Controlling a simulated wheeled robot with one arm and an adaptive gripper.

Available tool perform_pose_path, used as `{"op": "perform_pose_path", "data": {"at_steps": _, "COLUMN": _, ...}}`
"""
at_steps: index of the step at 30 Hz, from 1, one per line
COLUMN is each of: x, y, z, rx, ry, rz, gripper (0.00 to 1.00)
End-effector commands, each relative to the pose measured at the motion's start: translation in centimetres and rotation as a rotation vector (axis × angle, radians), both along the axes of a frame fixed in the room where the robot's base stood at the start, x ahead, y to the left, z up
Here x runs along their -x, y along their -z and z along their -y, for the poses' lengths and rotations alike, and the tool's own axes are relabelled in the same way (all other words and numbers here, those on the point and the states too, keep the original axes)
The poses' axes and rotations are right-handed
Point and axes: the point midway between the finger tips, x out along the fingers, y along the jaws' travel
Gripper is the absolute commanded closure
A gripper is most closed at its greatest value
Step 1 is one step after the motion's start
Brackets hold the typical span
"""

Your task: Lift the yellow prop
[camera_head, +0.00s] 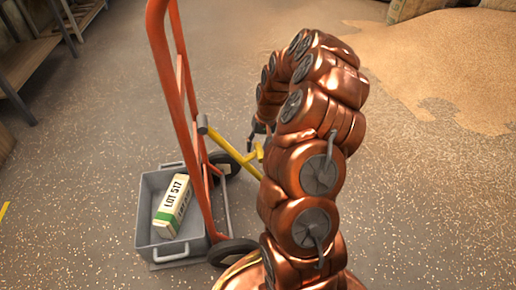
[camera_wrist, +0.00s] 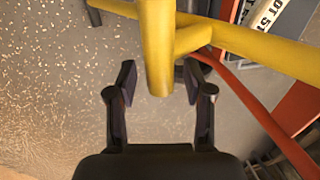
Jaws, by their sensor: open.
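The yellow prop (camera_head: 232,146) stands against the orange hand truck (camera_head: 187,110) in the head view, its right end partly hidden by my arm. In the wrist view the yellow prop (camera_wrist: 158,50) shows as a thick bar with a branch running to the right. My gripper (camera_wrist: 160,80) is open, with one dark finger on each side of the bar's near end. No finger visibly touches the bar. I cannot tell whether the bar is deep between the fingers. In the head view my gripper is mostly hidden behind my arm.
A grey tray (camera_head: 160,252) on the floor holds a white and green box (camera_head: 172,205) marked LOT 517. The hand truck has black wheels (camera_head: 232,251). A metal shelf (camera_head: 25,60) stands at the left. Spilled grain (camera_head: 440,60) covers the floor at the upper right.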

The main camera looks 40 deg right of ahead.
Motion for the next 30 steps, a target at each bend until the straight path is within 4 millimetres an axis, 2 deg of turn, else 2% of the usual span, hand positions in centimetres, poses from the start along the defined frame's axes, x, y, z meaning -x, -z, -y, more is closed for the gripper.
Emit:
{"op": "perform_pose_path", "data": {"at_steps": 9, "x": -0.05, "y": 0.38, "z": -0.08, "rx": 0.0, "ry": 0.0, "rz": 0.0, "gripper": 0.49}}
{"op": "perform_pose_path", "data": {"at_steps": 24, "x": -0.05, "y": 0.36, "z": -0.07, "rx": 0.0, "ry": 0.001, "rz": 0.0, "gripper": 1.0}}
{"op": "perform_pose_path", "data": {"at_steps": 30, "x": -0.05, "y": 0.35, "z": -0.06, "rx": 0.0, "ry": 0.001, "rz": 0.001, "gripper": 1.0}}
